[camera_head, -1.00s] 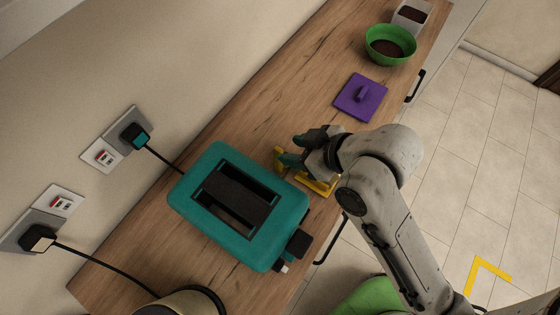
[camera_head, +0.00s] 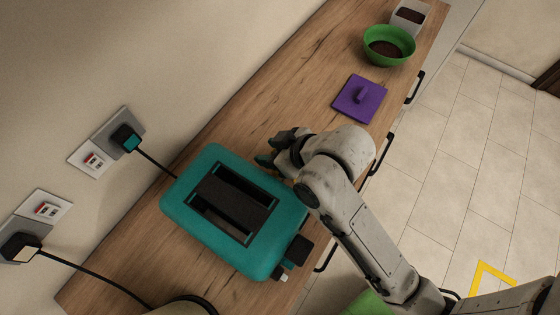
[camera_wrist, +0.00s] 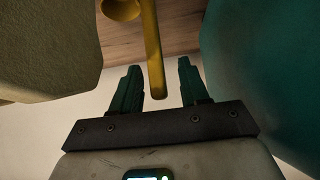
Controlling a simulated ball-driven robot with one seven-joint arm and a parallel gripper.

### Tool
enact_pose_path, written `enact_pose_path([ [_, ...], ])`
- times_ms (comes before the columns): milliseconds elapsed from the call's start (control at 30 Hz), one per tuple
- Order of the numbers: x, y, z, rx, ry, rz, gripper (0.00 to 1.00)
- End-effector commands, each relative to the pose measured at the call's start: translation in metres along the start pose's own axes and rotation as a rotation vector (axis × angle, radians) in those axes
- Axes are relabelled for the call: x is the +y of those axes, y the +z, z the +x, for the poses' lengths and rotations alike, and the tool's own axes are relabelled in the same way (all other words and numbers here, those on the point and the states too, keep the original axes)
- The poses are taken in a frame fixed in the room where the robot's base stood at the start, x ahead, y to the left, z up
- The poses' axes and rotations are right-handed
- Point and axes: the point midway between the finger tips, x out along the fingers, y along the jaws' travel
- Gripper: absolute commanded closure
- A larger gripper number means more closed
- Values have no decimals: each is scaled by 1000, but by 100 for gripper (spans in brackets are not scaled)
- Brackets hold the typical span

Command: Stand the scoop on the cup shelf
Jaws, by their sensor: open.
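A yellow piece (camera_wrist: 153,45) that looks like the scoop shows at the top of the wrist view, with a long straight bar and a small round bowl (camera_wrist: 122,9) beside it. The bar's end reaches between the fingers of my gripper (camera_wrist: 158,86), with gaps on both sides. My gripper is open, and nothing is clamped. In the head view my gripper (camera_head: 273,151) is over the counter, just behind the teal toaster. The yellow piece is hidden there by my arm. I cannot make out the cup shelf in either view.
The teal toaster (camera_head: 190,222) stands close to my gripper and fills the wrist view's right side (camera_wrist: 265,70). A big beige rounded thing (camera_wrist: 45,45) fills its left. A purple lid (camera_head: 358,105), green bowl (camera_head: 388,60) and pale container (camera_head: 410,17) stand farther along the wooden counter.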

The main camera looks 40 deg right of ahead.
Motion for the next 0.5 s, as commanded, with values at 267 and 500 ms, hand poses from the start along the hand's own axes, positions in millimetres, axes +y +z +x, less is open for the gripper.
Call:
enact_pose_path([
  [267,0,0,0,1,0,0,66],
  [500,0,0,0,1,0,0,89],
])
